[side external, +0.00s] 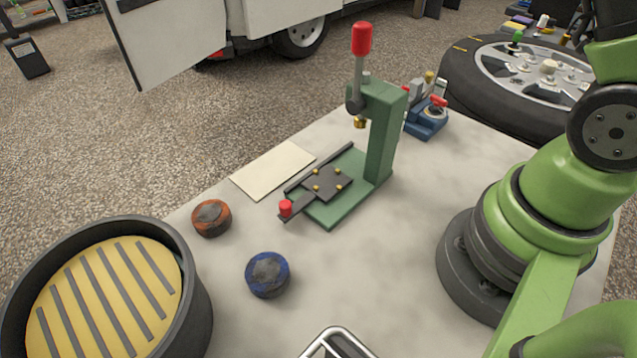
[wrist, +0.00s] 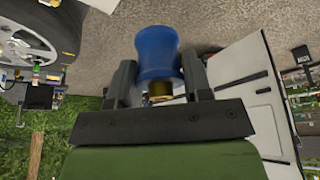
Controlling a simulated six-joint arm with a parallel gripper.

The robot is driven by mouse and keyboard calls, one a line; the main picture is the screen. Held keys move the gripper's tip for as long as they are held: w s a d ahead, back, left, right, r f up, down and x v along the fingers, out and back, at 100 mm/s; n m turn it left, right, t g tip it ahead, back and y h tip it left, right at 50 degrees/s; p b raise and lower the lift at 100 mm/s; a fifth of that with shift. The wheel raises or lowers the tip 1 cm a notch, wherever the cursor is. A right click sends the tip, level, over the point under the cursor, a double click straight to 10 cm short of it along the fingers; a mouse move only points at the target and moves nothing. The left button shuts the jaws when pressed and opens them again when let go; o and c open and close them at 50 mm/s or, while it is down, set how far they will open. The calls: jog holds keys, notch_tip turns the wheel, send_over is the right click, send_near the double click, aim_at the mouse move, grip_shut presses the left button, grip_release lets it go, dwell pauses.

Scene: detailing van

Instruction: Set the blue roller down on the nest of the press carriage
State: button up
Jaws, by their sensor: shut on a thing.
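The blue roller (wrist: 157,52) is in my gripper (wrist: 159,78) in the wrist view, between the two dark fingers. It has a waisted blue body, with a brass-coloured part (wrist: 160,90) at the end toward the palm. In the side view the roller and my gripper are out of frame. The green press (side external: 380,130) stands on the table there, with a red-handled lever (side external: 361,40) pointing up. Its press carriage (side external: 300,205) is a dark slide with a red knob at its front left. The nest (side external: 328,183) is a dark plate with several brass pins, and it looks empty.
A blue puck (side external: 267,274) and an orange puck (side external: 211,218) lie on the table (side external: 400,270) left of the press. A round tub (side external: 200,290) with a yellow slatted inside is at lower left. A cream sheet (side external: 273,170) and blue tool (side external: 427,120) flank the press.

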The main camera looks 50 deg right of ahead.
dwell(0.3)
jog(key=s+a+f+m+g, duration=0.3)
jog(key=s+a+f+m, duration=0.2)
jog(key=f+m, duration=0.3)
jog(key=s+a+f+m+g, duration=0.3)
jog(key=s+a+f+m, duration=0.3)
jog(key=a+f+m, duration=0.2)
jog(key=shift+f+m+h, duration=0.3)
jog(key=shift+f+m, duration=0.5)
jog(key=shift+m, duration=0.2)
send_over(337, 180)
jog(key=w+a, duration=0.1)
jog(key=shift+a+f, duration=0.2)
jog(key=shift+f, duration=3.2)
jog(key=shift+w+f, duration=0.1)
jog(key=shift+f, duration=0.35)
